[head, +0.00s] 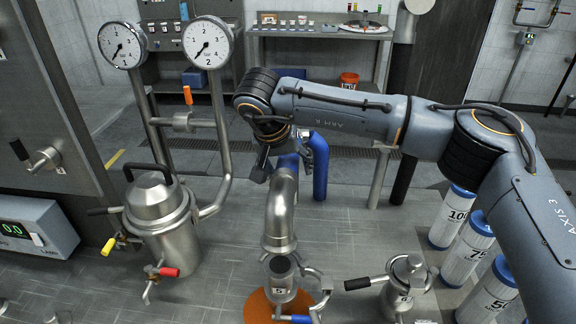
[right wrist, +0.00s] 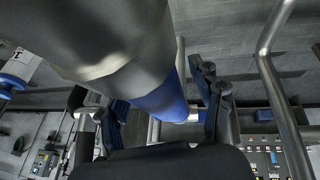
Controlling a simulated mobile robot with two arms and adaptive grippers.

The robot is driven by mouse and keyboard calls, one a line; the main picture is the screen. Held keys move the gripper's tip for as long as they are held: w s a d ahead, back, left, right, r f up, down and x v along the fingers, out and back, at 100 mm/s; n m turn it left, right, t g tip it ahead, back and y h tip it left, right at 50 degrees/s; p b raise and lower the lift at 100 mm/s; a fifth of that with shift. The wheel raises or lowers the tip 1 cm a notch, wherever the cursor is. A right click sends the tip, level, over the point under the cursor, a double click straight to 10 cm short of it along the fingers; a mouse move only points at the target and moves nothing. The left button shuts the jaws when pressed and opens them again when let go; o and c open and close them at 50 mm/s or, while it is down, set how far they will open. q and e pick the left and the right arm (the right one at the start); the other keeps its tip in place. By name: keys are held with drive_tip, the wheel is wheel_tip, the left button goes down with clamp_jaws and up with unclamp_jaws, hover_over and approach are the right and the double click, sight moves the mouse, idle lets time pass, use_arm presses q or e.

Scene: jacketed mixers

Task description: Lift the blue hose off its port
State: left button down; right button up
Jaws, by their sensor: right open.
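The blue hose (head: 319,168) hangs behind the steel elbow pipe (head: 279,212) in the head view. A blue section meets the upper end of this pipe, close to my right gripper (head: 268,160). In the right wrist view the blue hose (right wrist: 166,100) runs from a grey metal piece down between the two dark fingers of my right gripper (right wrist: 162,108). The fingers are apart, one on each side of the hose, with visible gaps. The port joint itself is partly hidden by the gripper and the pipe. My left gripper is not in view.
A jacketed steel vessel (head: 158,218) with two gauges (head: 208,42) on pipes stands at left. A smaller lidded vessel (head: 405,285) with a black handle is at front right. Numbered white cylinders (head: 462,250) stand at right. A bench (head: 320,33) is at the back.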

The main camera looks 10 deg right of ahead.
clamp_jaws()
drive_tip(key=r+g+p, duration=0.1)
drive_tip(key=r+p, duration=0.1)
drive_tip(key=p, duration=0.1)
drive_tip(key=w+r+g+p, duration=0.1)
drive_tip(key=r+p, duration=0.1)
drive_tip(key=p, duration=0.2)
drive_tip(key=w+r+g+p, duration=0.1)
drive_tip(key=r+g+p, duration=0.1)
drive_tip(key=p, duration=0.2)
drive_tip(key=shift+w+d+r+y, duration=0.1)
drive_tip(key=shift+d+r+y, duration=0.05)
drive_tip(key=shift+r+y, duration=0.25)
drive_tip(key=p, duration=0.1)
drive_tip(key=w+r+g+p, duration=0.1)
drive_tip(key=p, duration=0.1)
drive_tip(key=shift+w+d+r, duration=0.1)
drive_tip(key=shift+d+r, duration=0.05)
drive_tip(key=shift+r, duration=0.1)
drive_tip(key=shift+w+p, duration=0.15)
drive_tip(key=shift+p, duration=0.4)
